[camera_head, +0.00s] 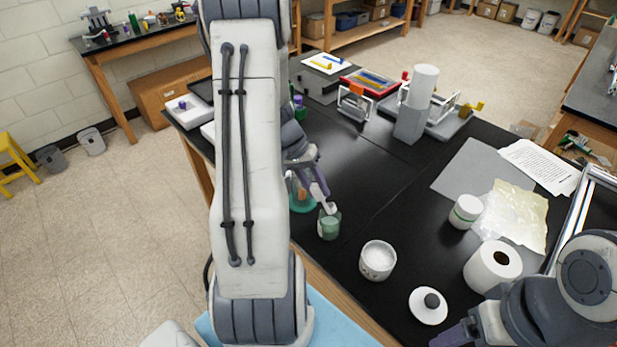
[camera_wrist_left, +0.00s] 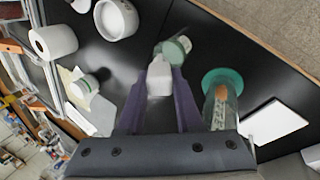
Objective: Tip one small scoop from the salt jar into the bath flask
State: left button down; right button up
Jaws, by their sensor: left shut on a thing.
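My left gripper (camera_head: 318,193) has purple fingers, shut on a small white piece, apparently the scoop (camera_wrist_left: 160,78). Its far end overlaps the flask in view, so I cannot tell whether it holds salt. The small green-tinted glass flask (camera_head: 329,225) stands upright just below the fingertips; it also shows beyond them in the left wrist view (camera_wrist_left: 174,50). The white salt jar (camera_head: 378,262) stands open with white contents, to the right and nearer.
A teal-based clear vessel (camera_wrist_left: 222,88) stands close beside the left gripper. A white paper roll (camera_head: 492,266) and a white bottle with a green band (camera_head: 465,211) stand on the right, near a crumpled yellowish sheet (camera_head: 515,217).

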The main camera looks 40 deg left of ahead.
pick_arm(q)
jog(key=shift+w+d+r+g+y+p, duration=0.3)
jog(key=shift+d+y+p, duration=0.35)
jog(key=shift+p, duration=1.1)
jog(key=shift+w+d+r+g+y+p, duration=0.2)
jog(key=shift+d+g+y+p, duration=0.45)
jog(key=shift+p, duration=1.05)
jog(key=shift+w+d+r+g+y+p, duration=0.25)
jog(key=shift+d+y+p, duration=0.4)
jog(key=shift+p, duration=1.1)
jog(key=shift+w+a+y, duration=0.15)
jog(key=shift+w+y, duration=0.05)
jog(key=shift+y, duration=0.05)
jog(key=shift+s+r, duration=0.1)
jog(key=shift+r, duration=1.6)
